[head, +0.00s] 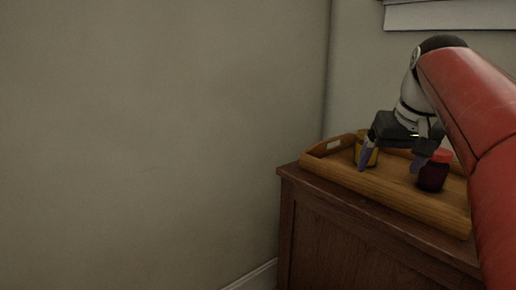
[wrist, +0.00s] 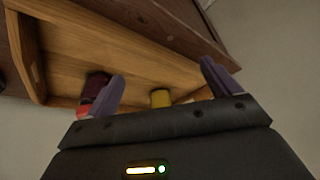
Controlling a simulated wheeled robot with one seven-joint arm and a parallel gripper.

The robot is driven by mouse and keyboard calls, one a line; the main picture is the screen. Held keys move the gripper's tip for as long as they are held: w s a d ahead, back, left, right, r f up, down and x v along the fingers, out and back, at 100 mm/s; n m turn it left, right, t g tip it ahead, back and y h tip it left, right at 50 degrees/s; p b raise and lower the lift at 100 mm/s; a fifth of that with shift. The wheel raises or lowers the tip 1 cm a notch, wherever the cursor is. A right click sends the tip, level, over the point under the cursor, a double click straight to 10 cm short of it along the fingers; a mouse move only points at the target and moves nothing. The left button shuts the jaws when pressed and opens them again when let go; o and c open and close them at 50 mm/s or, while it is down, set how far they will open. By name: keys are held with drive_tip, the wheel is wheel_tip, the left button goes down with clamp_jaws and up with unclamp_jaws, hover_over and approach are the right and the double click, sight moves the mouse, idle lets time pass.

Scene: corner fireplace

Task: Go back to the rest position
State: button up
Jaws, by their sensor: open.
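My gripper (head: 392,165) is over the wooden tray (head: 395,192) on the dark cabinet, with its fingers pointing down and spread apart. In the wrist view my gripper (wrist: 165,85) also shows its two purple-grey fingers wide apart with nothing held between them. A yellow jar (head: 372,157) stands in the tray near the left finger, partly hidden by it. A dark jar with a red lid (head: 433,176) stands in the tray by the right finger. The wrist view shows the yellow jar (wrist: 160,98) and the dark jar (wrist: 96,86), partly covered by a finger.
The tray rests on a dark brown wooden cabinet (head: 335,225) against the walls in the corner. A pale ledge or frame (head: 450,14) is on the wall above. The bare wall (head: 150,130) fills the left, with no objects in front of it.

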drive_tip(key=s+a+f, duration=0.5)
drive_tip(key=s+f, duration=0.4)
drive_tip(key=f, duration=0.2)
drive_tip(key=s+a+f, duration=0.5)
drive_tip(key=s+f, duration=0.5)
drive_tip(key=f, duration=0.1)
drive_tip(key=shift+s+a+f+n+t, duration=0.15)
drive_tip(key=shift+a+f+n+t, duration=0.05)
drive_tip(key=shift+f+n+t, duration=0.2)
